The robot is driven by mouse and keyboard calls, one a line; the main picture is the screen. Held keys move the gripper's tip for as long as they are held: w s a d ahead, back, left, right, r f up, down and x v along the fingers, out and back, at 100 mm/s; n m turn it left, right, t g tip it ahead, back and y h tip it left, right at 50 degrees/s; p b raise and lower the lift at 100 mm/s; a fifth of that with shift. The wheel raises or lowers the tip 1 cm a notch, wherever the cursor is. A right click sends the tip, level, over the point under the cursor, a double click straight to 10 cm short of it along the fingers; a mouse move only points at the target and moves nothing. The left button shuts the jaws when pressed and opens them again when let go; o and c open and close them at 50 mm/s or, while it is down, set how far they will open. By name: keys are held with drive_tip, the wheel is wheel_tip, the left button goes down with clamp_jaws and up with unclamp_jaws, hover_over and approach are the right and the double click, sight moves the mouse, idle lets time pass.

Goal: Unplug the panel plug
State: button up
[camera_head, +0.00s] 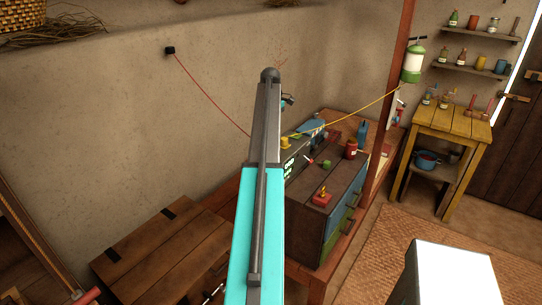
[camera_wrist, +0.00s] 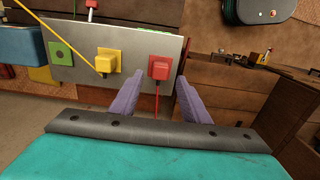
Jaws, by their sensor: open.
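A grey panel (camera_wrist: 88,42) fills the upper left of the wrist view. A yellow plug (camera_wrist: 108,62) with a yellow cord and a red plug (camera_wrist: 159,68) with a red cord sit on its face. A green square socket (camera_wrist: 62,52) is left of the yellow plug. My gripper (camera_wrist: 159,80) is open, its purple fingers on either side of the red plug in the picture. I cannot tell whether they touch it. In the head view the yellow plug (camera_head: 285,143) shows beside my arm, which hides the red plug and my gripper.
A dark chest (camera_head: 340,185) with small items stands right of my arm. A wooden trunk (camera_head: 160,250) is at lower left. A post (camera_head: 388,100) stands behind the chest.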

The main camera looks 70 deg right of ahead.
drive_tip(key=shift+f+b, duration=0.65)
drive_tip(key=shift+f, duration=2.05)
drive_tip(key=shift+p, duration=0.3)
clamp_jaws()
drive_tip(key=shift+r, duration=0.2)
drive_tip(key=shift+r+p, duration=0.3)
drive_tip(key=shift+r, duration=0.05)
drive_tip(key=shift+r+p, duration=1.3)
drive_tip(key=shift+r, duration=1.15)
